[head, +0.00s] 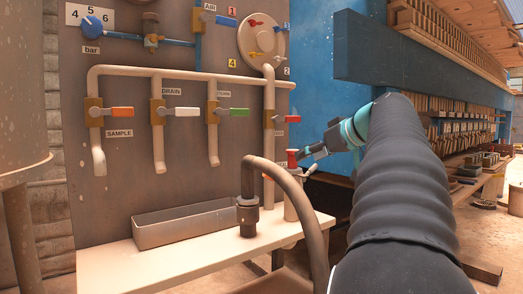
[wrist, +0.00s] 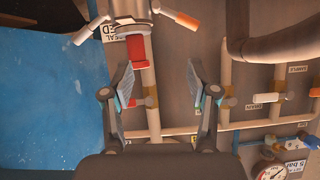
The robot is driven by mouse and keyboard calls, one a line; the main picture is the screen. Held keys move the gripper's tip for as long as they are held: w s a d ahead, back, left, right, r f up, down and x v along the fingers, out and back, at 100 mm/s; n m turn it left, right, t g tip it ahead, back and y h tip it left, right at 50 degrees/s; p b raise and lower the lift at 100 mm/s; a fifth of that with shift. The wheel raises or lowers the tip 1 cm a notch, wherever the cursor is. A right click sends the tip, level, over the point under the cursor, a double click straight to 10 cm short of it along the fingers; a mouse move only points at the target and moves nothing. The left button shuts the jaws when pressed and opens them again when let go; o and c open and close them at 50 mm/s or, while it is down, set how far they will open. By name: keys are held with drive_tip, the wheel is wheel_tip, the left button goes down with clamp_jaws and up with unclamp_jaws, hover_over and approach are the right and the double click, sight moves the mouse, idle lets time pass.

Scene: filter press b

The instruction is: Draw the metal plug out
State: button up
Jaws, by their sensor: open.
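A fitting (head: 291,207) stands upright on the right end of the white bench in the head view. A red block (head: 292,158) tops it, apparently the grip of the metal plug, and the red block shows in the wrist view too (wrist: 136,48). The plug's metal body is hard to make out. In the wrist view, a white lever (wrist: 91,30) and an orange lever (wrist: 179,19) stick out on opposite sides of the metal top. My gripper (wrist: 161,72) is open and empty, and the red block lies ahead of its left finger. In the head view my gripper (head: 307,154) is just right of it.
A thick dark hose (head: 300,205) curves from a coupling on the bench (head: 150,268) just left of the fitting. A grey trough (head: 185,224) lies further left. Behind are pipes and valves on a brown panel (head: 120,195). A blue wall (head: 310,100) is beyond my arm.

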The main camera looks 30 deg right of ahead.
drive_tip(key=t, duration=0.1)
approach(293, 159)
drive_tip(key=x, duration=0.7)
drive_tip(key=d+x, duration=0.1)
drive_tip(key=x, duration=0.3)
drive_tip(key=shift+w, duration=0.15)
drive_tip(key=shift+r, duration=0.1)
clamp_jaws()
